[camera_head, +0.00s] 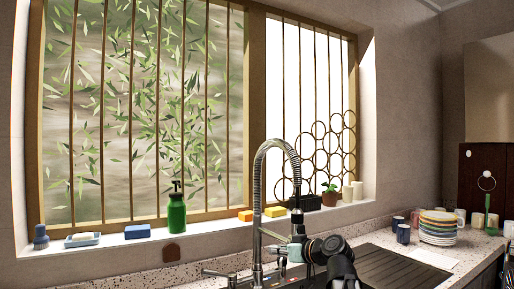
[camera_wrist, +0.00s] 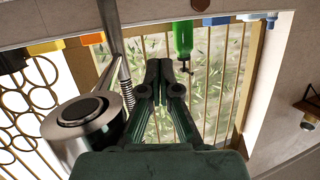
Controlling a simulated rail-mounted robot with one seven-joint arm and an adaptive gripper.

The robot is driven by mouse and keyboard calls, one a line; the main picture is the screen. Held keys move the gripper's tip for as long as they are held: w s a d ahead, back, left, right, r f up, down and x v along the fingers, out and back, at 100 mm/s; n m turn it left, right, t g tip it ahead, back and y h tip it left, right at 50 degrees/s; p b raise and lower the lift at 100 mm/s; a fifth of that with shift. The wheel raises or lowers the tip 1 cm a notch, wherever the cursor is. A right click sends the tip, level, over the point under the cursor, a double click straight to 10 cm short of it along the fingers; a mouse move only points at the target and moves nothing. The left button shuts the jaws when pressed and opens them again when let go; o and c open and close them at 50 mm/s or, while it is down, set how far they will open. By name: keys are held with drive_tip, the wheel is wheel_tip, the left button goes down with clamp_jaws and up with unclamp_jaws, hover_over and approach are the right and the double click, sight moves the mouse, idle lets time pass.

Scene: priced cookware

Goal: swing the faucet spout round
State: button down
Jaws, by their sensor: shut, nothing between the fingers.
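The chrome faucet stands at the sink, its tall post and spring-wrapped arch (camera_head: 258,190) rising in front of the window. Its hanging spout end (camera_head: 298,232) points down, close to my dark arm parts. In the wrist view, which is upside down, my gripper (camera_wrist: 159,66) is shut and empty. The faucet's metal post (camera_wrist: 109,35) and spring hose (camera_wrist: 126,84) are just left of the fingers. A large dark round part with a metal ring (camera_wrist: 85,117), seemingly the spray head, is close at the left. I cannot tell whether the fingers touch the faucet. The fingertips are not clear in the head view.
A green soap bottle (camera_head: 176,210), a blue sponge (camera_head: 137,231), an orange sponge (camera_head: 245,215) and a small plant (camera_head: 330,195) stand on the sill.

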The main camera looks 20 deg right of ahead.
drive_tip(key=shift+w+d, duration=0.2)
drive_tip(key=shift+d, duration=0.4)
drive_tip(key=shift+w+d, duration=0.15)
drive_tip(key=shift+d, duration=0.45)
drive_tip(key=shift+b, duration=0.3)
drive_tip(key=w+d+b, duration=0.2)
drive_tip(key=w+d, duration=0.1)
drive_tip(key=d, duration=0.2)
drive_tip(key=shift+w+d, duration=0.25)
drive_tip(key=shift+d, duration=0.05)
drive_tip(key=v, duration=0.8)
drive_tip(key=shift+d+r, duration=0.2)
drive_tip(key=shift+r, duration=0.1)
idle(0.4)
